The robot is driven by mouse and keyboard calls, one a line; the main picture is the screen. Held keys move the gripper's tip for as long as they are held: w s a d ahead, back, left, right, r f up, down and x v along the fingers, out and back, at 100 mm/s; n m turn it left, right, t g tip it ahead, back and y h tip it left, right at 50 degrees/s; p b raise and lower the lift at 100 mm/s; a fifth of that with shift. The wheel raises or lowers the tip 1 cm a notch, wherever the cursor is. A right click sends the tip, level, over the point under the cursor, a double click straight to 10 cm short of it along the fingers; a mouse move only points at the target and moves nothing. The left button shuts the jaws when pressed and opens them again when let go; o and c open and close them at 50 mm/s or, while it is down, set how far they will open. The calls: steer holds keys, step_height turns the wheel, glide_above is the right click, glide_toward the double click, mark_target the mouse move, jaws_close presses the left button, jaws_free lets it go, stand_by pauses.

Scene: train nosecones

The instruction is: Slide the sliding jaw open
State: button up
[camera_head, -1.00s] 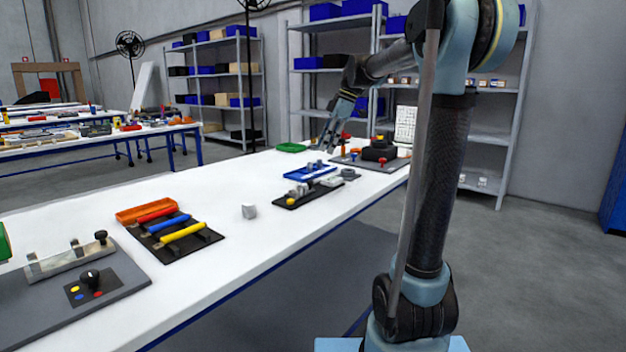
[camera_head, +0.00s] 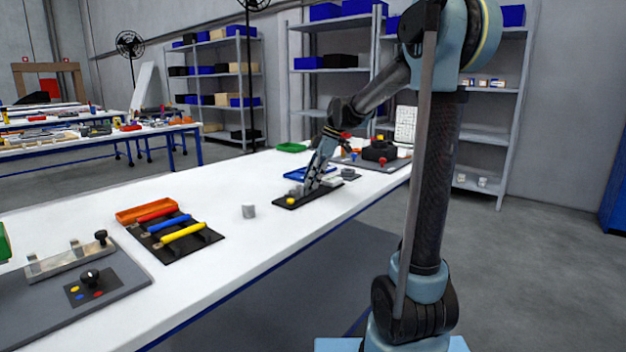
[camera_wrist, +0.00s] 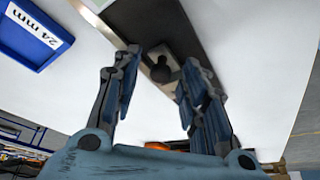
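The fixture with the sliding jaw is a dark base plate (camera_head: 290,203) with grey metal blocks and a yellow spot, near the table's right edge in the head view. My gripper (camera_head: 309,187) points down at its middle, and its fingertips hide part of the blocks. In the wrist view the dark plate (camera_wrist: 145,22) carries a pale block (camera_wrist: 152,58) with a dark round knob (camera_wrist: 162,73). My gripper (camera_wrist: 160,80) is open, with one finger on each side of the knob and a visible gap. I cannot tell which block is the sliding jaw.
A blue tray (camera_wrist: 28,38) labelled 24 mm lies beside the plate. A small grey cylinder (camera_head: 248,211) stands on the white table (camera_head: 225,185). A rack with red, blue and yellow bars (camera_head: 183,234) is nearer. A grey board (camera_head: 395,163) with a black part lies behind.

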mark_target(319, 189)
jaws_close()
steer(key=shift+w+d+r, duration=0.1)
steer(key=shift+w+d, duration=0.35)
steer(key=shift+w, duration=0.2)
steer(key=shift+w+d, duration=0.45)
steer(key=shift+w, duration=0.2)
jaws_free()
steer(key=shift+d, duration=0.1)
steer(key=v, duration=1.1)
steer(key=shift+d+r, duration=0.2)
steer(key=shift+r, duration=0.15)
